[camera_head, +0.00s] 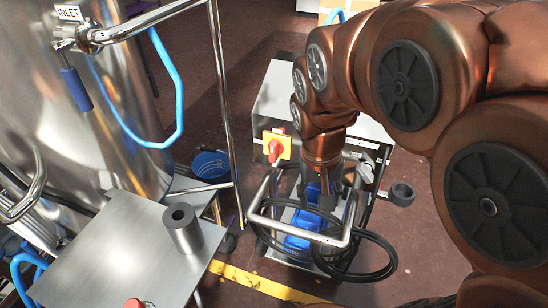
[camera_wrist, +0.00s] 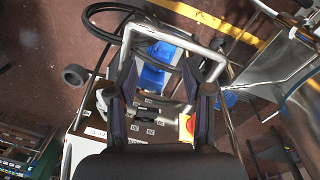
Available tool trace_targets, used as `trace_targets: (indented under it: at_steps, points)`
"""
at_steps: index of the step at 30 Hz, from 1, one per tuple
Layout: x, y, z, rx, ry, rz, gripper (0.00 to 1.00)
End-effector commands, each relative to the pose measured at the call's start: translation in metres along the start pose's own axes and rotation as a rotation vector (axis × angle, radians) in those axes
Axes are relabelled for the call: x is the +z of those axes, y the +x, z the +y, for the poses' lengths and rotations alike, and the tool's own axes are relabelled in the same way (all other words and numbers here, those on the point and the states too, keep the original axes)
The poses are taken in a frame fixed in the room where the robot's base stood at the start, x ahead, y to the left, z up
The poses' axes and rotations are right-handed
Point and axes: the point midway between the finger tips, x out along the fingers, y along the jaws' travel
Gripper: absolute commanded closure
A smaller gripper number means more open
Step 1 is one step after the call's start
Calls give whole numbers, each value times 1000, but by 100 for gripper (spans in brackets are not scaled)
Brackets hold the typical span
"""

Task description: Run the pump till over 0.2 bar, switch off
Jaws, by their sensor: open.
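The pump cart (camera_head: 290,100) stands on the floor in the middle of the head view, a steel box with a blue pump (camera_head: 303,228) low in front. A red knob on a yellow plate (camera_head: 275,146) sits on the box's front; part of it shows in the wrist view (camera_wrist: 187,128). A grey knob (camera_head: 366,172) sits further right on the front. My gripper (camera_head: 322,196) points down in front of the box, over the pump. In the wrist view my gripper (camera_wrist: 166,88) is open and empty, its fingers either side of the labelled panel (camera_wrist: 145,129). I see no readable pressure gauge.
A steel tube handle (camera_head: 300,238) and looped black cable (camera_head: 385,262) surround the pump. A steel tank (camera_head: 100,120) labelled INLET, with a blue hose (camera_head: 178,95), stands left. A steel table (camera_head: 120,250) bears a grey cylinder (camera_head: 184,230).

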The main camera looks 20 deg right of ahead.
Motion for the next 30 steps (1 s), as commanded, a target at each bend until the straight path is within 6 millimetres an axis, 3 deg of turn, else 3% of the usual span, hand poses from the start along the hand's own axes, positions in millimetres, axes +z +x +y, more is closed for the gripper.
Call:
trace_targets:
  at_steps: [1,9,15,21,30]
  points:
    - [-22,11,-6,10,32,23,50]
    - [-129,33,-40,29,204,168,50]
    - [-197,51,-74,18,302,269,50]
    - [-238,62,-101,-6,358,332,50]
    - [-253,68,-110,-16,377,354,50]
